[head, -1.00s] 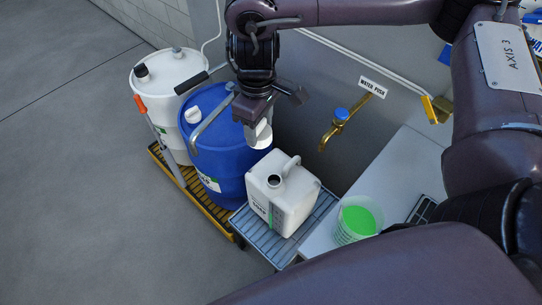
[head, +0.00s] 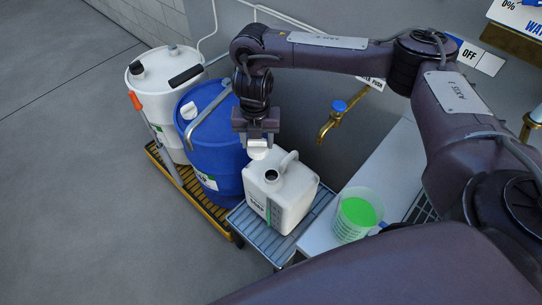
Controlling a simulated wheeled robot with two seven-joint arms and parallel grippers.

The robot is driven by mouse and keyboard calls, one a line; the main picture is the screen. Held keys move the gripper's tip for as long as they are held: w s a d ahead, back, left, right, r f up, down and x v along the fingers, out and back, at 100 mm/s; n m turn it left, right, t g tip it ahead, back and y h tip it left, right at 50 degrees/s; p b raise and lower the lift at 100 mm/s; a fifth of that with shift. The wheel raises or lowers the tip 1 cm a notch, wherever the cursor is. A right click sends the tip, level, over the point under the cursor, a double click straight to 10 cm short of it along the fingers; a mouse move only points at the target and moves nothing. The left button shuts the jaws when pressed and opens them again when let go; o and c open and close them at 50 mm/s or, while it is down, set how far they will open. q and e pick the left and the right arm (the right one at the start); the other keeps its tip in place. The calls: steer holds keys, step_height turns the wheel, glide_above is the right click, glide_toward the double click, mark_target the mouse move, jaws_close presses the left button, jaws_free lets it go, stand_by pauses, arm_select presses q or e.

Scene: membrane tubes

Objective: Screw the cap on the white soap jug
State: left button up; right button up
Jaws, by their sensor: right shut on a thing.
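The white soap jug (head: 292,201) stands upright on a slatted grey stand in the middle of the head view. Its dark open mouth (head: 271,175) faces up, and its handle is to the right of the mouth. My right gripper (head: 257,143) points down just behind and above the mouth. It is shut on a white cap (head: 257,153), which is above the jug's top and apart from the mouth. My left gripper is not in view.
A blue drum (head: 221,150) with a grey bar and a white drum (head: 160,98) stand on a yellow grated pallet (head: 197,201) at left. A clear bucket of green liquid (head: 355,215) sits right of the jug. A brass tap (head: 332,121) is on the wall behind.

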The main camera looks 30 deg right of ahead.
steer(key=s+d+f+n+b, duration=0.1)
steer(key=d+f+n+b, duration=0.2)
steer(key=f, duration=1.1)
steer(key=shift+d+n+b, duration=0.25)
steer(key=shift+n+b, duration=1.55)
steer(key=shift+n, duration=1.6)
steer(key=shift+f+b, duration=0.4)
steer(key=shift+s, duration=0.1)
steer(key=o, duration=1.1)
steer(key=shift+r, duration=0.1)
step_height(320, 180, up, 7)
steer(key=p, duration=0.6)
steer(key=shift+p, duration=0.35)
